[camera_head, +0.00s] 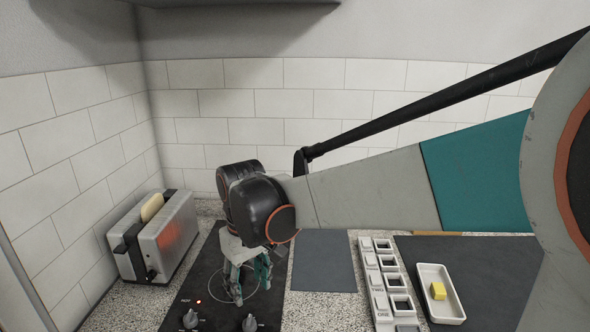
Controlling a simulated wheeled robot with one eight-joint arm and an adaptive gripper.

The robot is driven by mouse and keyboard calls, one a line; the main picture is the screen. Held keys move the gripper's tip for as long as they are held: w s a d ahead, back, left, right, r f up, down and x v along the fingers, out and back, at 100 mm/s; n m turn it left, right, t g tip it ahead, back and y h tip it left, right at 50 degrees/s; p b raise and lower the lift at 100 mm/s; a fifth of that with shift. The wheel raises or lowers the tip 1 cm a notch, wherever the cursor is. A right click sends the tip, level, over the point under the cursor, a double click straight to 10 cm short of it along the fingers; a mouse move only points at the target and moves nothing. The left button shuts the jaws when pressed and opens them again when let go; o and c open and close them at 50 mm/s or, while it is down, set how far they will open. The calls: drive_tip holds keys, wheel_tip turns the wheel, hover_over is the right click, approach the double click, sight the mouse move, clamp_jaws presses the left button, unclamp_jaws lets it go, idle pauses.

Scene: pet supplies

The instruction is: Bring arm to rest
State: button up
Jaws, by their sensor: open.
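My gripper (245,280) hangs over the black cooktop (201,277) at the lower left of the head view, pointing down. Its fingers are spread and I see nothing held between them. My arm stretches across the picture from the right edge to the gripper. It hides part of the counter and back wall. Whether the fingertips touch the cooktop, I cannot tell.
A silver toaster (170,243) with a bread slice (152,207) stands left of the cooktop, its side glowing red. A small red light shows on the cooktop. Right of it lie a dark grey mat (323,262), a white compartment rack (377,283) and a white tray (447,309) holding a yellow block (438,290).

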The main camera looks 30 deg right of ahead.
drive_tip(key=s+d+r+m+t, duration=0.1)
drive_tip(key=s+d+t, duration=0.1)
drive_tip(key=s, duration=0.4)
drive_tip(key=s+d+r+m+t, duration=0.1)
drive_tip(key=s+d+t, duration=0.1)
drive_tip(key=s+t, duration=0.2)
drive_tip(key=shift+s+r+m, duration=0.3)
drive_tip(key=shift+s+r, duration=0.1)
drive_tip(key=shift+s, duration=1.35)
